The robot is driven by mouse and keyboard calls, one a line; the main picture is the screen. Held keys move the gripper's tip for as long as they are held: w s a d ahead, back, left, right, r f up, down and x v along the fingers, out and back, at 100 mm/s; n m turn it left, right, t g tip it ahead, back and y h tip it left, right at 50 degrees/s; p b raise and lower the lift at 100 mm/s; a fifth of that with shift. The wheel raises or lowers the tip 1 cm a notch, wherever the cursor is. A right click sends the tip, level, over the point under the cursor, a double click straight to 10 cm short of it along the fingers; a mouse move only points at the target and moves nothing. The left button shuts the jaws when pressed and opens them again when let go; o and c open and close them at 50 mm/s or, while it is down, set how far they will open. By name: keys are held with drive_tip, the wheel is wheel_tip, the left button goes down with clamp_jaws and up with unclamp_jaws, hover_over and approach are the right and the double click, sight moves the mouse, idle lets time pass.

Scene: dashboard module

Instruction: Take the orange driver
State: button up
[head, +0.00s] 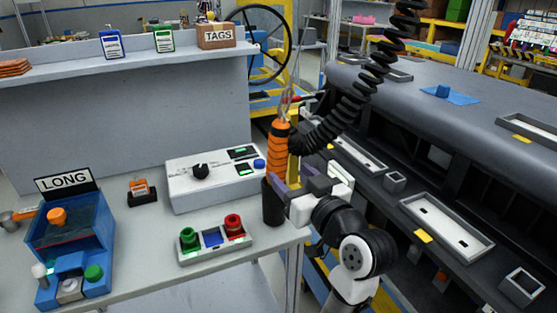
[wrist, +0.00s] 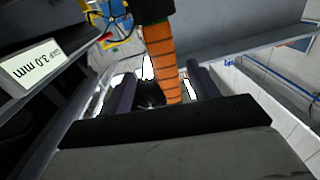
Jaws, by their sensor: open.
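The orange driver (head: 278,140) stands upright at the right end of the workbench, its lower end in a black holder (head: 271,204). A black coiled cable runs from its upper part towards the top right. My gripper (head: 281,175) is at the driver's lower part, coming from the right. In the wrist view the driver's ribbed orange body (wrist: 162,60) shows between the two dark fingers of my gripper (wrist: 161,85). The fingers are apart, with gaps visible on both sides.
A white control box (head: 215,178) and a tray of coloured buttons (head: 214,247) sit left of the driver. A blue LONG station (head: 72,240) is further left. The coiled cable (head: 350,105) hangs above my arm. The dark dashboard (head: 465,110) fills the right.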

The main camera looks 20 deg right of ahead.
sight(281, 166)
drive_tip(key=w, duration=0.2)
drive_tip(key=shift+w+a, duration=0.2)
drive_tip(key=shift+w, duration=0.2)
drive_tip(key=w+p, duration=0.1)
drive_tip(key=w, duration=0.1)
drive_tip(key=w+a+p, duration=0.1)
drive_tip(key=w, duration=0.1)
drive_tip(key=shift+w+r, duration=0.1)
drive_tip(key=shift+r, duration=0.1)
drive_tip(key=shift+w+f, duration=0.1)
drive_tip(key=shift+w, duration=0.4)
clamp_jaws()
